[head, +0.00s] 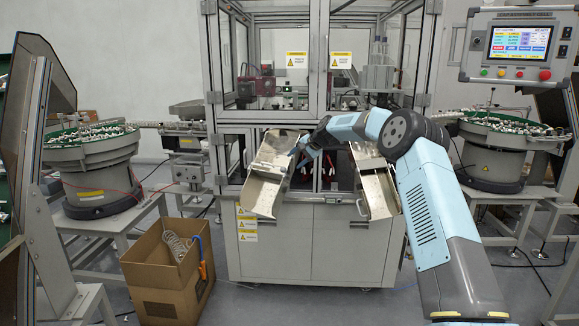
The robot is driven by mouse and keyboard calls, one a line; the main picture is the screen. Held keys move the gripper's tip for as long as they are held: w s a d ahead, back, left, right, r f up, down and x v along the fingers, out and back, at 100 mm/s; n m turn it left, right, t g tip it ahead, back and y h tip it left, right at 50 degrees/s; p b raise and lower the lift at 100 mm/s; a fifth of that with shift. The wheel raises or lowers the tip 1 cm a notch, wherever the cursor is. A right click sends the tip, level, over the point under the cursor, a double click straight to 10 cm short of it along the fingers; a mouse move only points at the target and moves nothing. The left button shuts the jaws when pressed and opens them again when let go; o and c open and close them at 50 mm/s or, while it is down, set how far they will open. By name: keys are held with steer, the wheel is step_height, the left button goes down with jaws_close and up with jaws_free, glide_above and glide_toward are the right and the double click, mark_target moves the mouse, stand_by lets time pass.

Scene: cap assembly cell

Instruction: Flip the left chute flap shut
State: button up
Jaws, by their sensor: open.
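The left chute (277,150) is a metal trough on the front of the assembly cell, sloping down and towards me. Its left flap (260,195) is the pale plate at the chute's lower end, tilted down and outward. My gripper (299,158) is open, at the right side of the left chute's upper part, above and right of the flap. It is small in this view, and I cannot tell whether it touches the chute's side wall. No object shows between its fingers.
The right chute (375,182) hangs beside my forearm, partly behind it. A cardboard box (168,275) with coiled wire stands on the floor at left. Bowl feeders (92,170) flank the cell. A control panel (515,45) is at upper right.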

steer(key=v, duration=0.6)
steer(key=s+d+r+n+h, duration=0.15)
steer(key=s+r, duration=0.35)
steer(key=s, duration=0.6)
steer(key=s+d+r+n+h, duration=0.15)
steer(key=s+r, duration=0.35)
steer(key=s, duration=0.6)
steer(key=s+d+r+n+h, duration=0.15)
steer(key=s+r, duration=0.35)
steer(key=s, duration=0.6)
steer(key=s+d+f+h, duration=0.1)
steer(key=s+d+f, duration=0.1)
steer(key=s, duration=0.9)
steer(key=s+d+f+h, duration=0.1)
steer(key=s+d+f, duration=0.2)
steer(key=s, duration=0.9)
steer(key=s+d+f+n+h, duration=0.1)
steer(key=s+d+f, duration=0.2)
steer(key=s+d, duration=0.3)
steer(key=s, duration=0.5)
steer(key=shift+s+d, duration=0.2)
steer(key=shift+s, duration=0.05)
